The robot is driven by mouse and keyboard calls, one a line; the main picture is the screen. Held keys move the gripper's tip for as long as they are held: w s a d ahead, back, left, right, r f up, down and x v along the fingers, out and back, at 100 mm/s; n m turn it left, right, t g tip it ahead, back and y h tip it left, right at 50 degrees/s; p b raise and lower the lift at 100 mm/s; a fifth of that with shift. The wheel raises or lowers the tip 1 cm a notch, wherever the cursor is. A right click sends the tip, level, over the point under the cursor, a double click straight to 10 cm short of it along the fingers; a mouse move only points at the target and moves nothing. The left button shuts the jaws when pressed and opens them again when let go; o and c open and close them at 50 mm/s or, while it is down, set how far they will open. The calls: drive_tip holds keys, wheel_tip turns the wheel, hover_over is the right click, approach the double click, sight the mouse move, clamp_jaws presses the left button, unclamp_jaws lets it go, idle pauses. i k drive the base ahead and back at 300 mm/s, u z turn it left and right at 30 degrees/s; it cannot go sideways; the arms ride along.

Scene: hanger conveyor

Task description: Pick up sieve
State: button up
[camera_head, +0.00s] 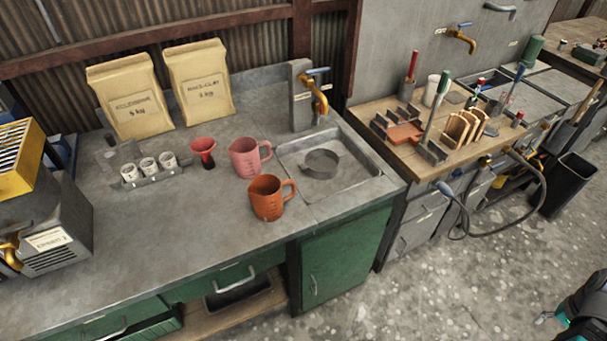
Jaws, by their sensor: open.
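A round grey sieve (322,163) with a short handle sits in the shallow sink basin (350,187) at the right end of the grey counter. Its mesh is too small to make out. Part of my gripper (545,318) shows low at the right edge, over the speckled floor, far from the sieve. It is open, and nothing shows in it.
An orange jug (268,198) and a pink jug (249,157) stand just left of the sink. A brass tap (318,95) rises behind it. A red funnel (203,152) and white cups (149,166) stand further left. A wooden bench (440,150) with tools is right.

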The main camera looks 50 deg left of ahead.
sight(320, 164)
drive_tip(key=k, duration=1.25)
drive_tip(key=u, duration=1.4)
drive_tip(key=i, duration=1)
drive_tip(key=z, duration=0.05)
